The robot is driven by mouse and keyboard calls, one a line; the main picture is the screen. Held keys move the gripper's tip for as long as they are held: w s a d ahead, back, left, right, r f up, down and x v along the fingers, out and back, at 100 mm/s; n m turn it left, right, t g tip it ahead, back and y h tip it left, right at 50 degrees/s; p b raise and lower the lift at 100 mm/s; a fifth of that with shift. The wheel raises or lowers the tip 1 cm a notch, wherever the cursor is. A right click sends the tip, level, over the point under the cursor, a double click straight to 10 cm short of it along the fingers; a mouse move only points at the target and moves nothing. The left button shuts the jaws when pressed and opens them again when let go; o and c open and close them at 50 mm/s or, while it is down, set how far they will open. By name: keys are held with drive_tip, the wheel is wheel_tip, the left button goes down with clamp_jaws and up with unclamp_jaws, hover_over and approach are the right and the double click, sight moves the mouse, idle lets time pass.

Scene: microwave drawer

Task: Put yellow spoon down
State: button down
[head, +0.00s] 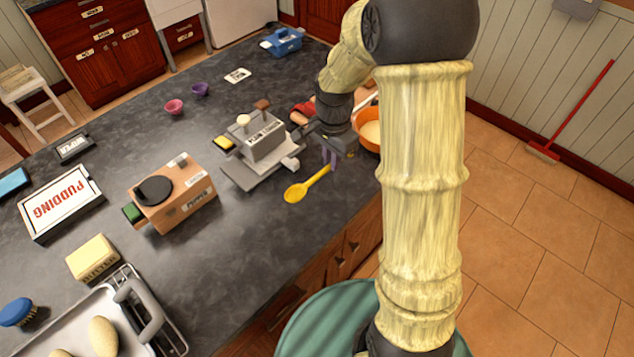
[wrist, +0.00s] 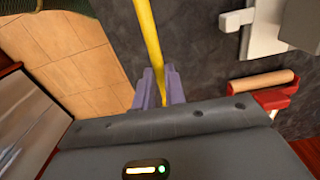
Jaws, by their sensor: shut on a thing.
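The yellow spoon (head: 307,184) shows in the head view near the front edge of the dark countertop, its bowl to the lower left and its handle running up to my gripper (head: 330,157). In the wrist view the spoon's yellow handle (wrist: 148,45) runs up from between the purple fingers of my gripper (wrist: 159,90). My gripper is shut on the handle end. The spoon's bowl is outside the wrist view. I cannot tell whether the spoon touches the counter.
A grey machine (head: 262,140) stands just left of my gripper, and an orange bowl (head: 368,128) is partly hidden behind my arm. A brown box-shaped appliance (head: 172,195) stands further left. The dark countertop (head: 250,235) is bare in front of the spoon.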

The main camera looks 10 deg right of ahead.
drive_tip(key=shift+w, duration=0.25)
drive_tip(key=shift+s+r, duration=0.1)
drive_tip(key=shift+s, duration=0.1)
hover_over(330, 190)
drive_tip(key=shift+f+p, duration=0.35)
drive_tip(key=shift+f, duration=2.15)
drive_tip(key=shift+f+p, duration=0.55)
drive_tip(key=shift+f, duration=1.8)
